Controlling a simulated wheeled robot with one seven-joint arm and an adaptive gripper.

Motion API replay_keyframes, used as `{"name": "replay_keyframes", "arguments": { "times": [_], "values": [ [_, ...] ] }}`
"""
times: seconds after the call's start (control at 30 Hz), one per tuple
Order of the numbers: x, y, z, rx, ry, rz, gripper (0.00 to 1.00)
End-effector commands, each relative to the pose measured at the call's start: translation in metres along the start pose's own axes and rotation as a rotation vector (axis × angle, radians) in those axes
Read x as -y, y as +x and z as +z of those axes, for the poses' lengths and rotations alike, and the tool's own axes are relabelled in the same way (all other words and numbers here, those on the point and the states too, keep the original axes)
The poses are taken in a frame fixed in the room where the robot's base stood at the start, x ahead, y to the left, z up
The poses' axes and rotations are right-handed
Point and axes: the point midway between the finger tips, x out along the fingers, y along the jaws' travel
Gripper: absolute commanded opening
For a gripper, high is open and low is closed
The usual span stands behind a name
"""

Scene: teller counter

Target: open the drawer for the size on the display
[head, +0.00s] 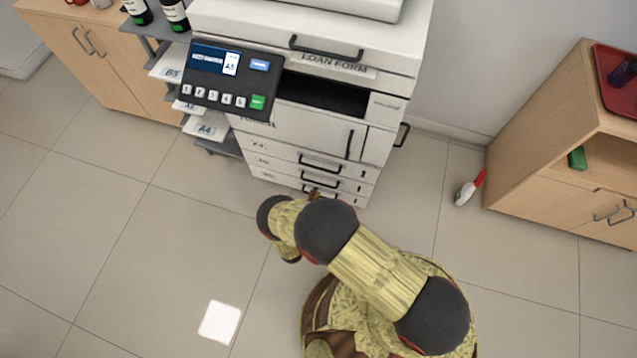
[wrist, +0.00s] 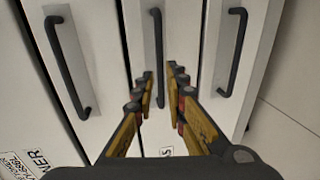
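The printer (head: 300,120) has a control panel whose display (head: 231,64) appears to read A5. Below are three stacked drawers with dark bar handles: top (head: 320,162), middle (head: 322,181) and bottom (head: 345,199). Their labels are too small to read surely in the head view. In the wrist view, the top handle (wrist: 68,66) is left, the middle handle (wrist: 158,50) centre and the bottom handle (wrist: 233,50) right. My gripper (wrist: 163,76) is open, its fingers on either side of the middle handle's line; contact cannot be told. A label beneath it is mostly hidden. All three drawers look shut.
Paper trays marked B5 and A4 (head: 208,128) jut out left of the printer. A wooden cabinet (head: 560,150) stands at the right, with a red-and-white bottle (head: 469,188) on the floor beside it. The floor (head: 120,230) at the left is clear.

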Motion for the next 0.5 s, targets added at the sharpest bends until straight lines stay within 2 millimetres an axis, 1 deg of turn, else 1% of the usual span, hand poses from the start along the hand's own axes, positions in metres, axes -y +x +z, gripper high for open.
{"name": "replay_keyframes", "arguments": {
  "times": [0.03, 0.1, 0.3, 0.4, 0.5],
  "values": [
    [0.002, 0.009, 0.001, 0.005, 0.002, 0.000, 0.13],
    [0.002, 0.020, 0.001, 0.004, 0.003, 0.001, 0.13],
    [0.002, 0.049, 0.002, 0.004, 0.000, 0.000, 0.13],
    [0.002, 0.057, 0.001, 0.003, 0.000, -0.001, 0.13],
    [0.001, 0.062, 0.001, 0.003, -0.001, -0.001, 0.13]
  ]
}}
